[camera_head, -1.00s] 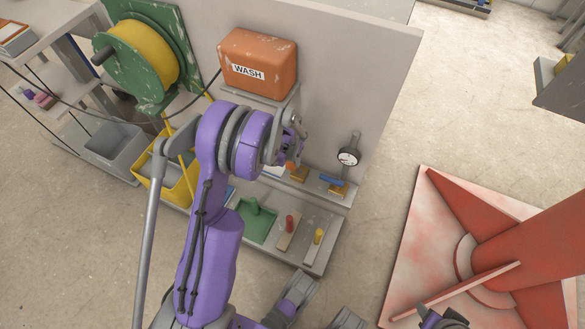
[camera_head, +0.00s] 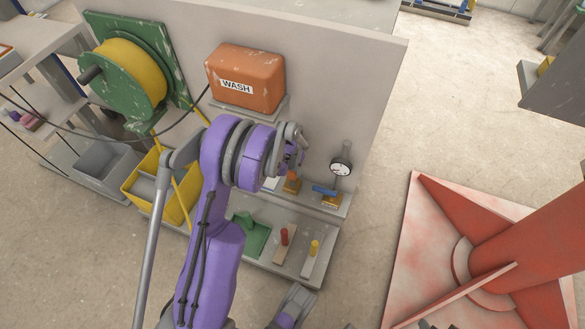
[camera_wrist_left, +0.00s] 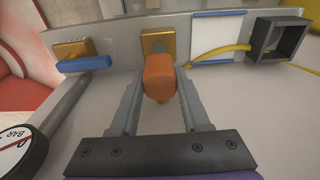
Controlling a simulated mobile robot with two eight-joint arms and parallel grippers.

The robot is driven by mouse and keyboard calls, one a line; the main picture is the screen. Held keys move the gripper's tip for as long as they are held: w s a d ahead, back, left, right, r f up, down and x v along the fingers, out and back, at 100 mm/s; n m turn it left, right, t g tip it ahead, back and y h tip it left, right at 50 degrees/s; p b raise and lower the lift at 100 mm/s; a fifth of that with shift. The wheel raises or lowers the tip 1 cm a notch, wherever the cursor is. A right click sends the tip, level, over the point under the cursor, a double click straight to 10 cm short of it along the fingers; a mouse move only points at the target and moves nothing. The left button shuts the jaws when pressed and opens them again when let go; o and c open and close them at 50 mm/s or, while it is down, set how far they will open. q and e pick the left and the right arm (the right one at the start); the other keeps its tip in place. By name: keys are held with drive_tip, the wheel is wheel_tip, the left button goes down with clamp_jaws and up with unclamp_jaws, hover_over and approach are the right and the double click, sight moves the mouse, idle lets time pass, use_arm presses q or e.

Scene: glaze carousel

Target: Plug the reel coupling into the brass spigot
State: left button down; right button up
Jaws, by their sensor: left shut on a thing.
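The orange reel coupling (camera_wrist_left: 158,77) is between the two fingers of my left gripper (camera_wrist_left: 158,88), which is shut on it. The brass spigot (camera_wrist_left: 178,41) is a brass block on the panel right behind the coupling in the left wrist view. The coupling covers its lower middle, so I cannot tell whether the two are joined. The yellow hose (camera_wrist_left: 222,50) comes in from the right toward the coupling. In the head view my left gripper (camera_head: 291,165) is largely hidden by its own wrist, above the brass block (camera_head: 292,187).
A second brass block with a blue bar (camera_wrist_left: 84,63) and a gauge (camera_wrist_left: 22,148) are on the left in the wrist view. A dark square holder (camera_wrist_left: 278,38) is on the right. The head view shows the hose reel (camera_head: 130,68), WASH box (camera_head: 245,78) and yellow bin (camera_head: 160,190).

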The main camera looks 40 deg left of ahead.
sight(292, 176)
use_arm(q)
drive_tip(key=shift+f+b, duration=1.1)
drive_tip(key=shift+f, duration=1.25)
drive_tip(key=shift+b, duration=0.35)
idle(0.4)
drive_tip(key=shift+f+b, duration=0.45)
drive_tip(key=shift+f, duration=0.15)
drive_tip(key=shift+c, duration=1.5)
unclamp_jaws()
drive_tip(key=r, duration=0.2)
drive_tip(key=r+p, duration=0.1)
drive_tip(key=r, duration=0.1)
drive_tip(key=r+p, duration=0.1)
drive_tip(key=r, duration=0.2)
drive_tip(key=shift+s+d, duration=0.1)
drive_tip(key=shift+s, duration=0.3)
drive_tip(key=shift+r, duration=0.3)
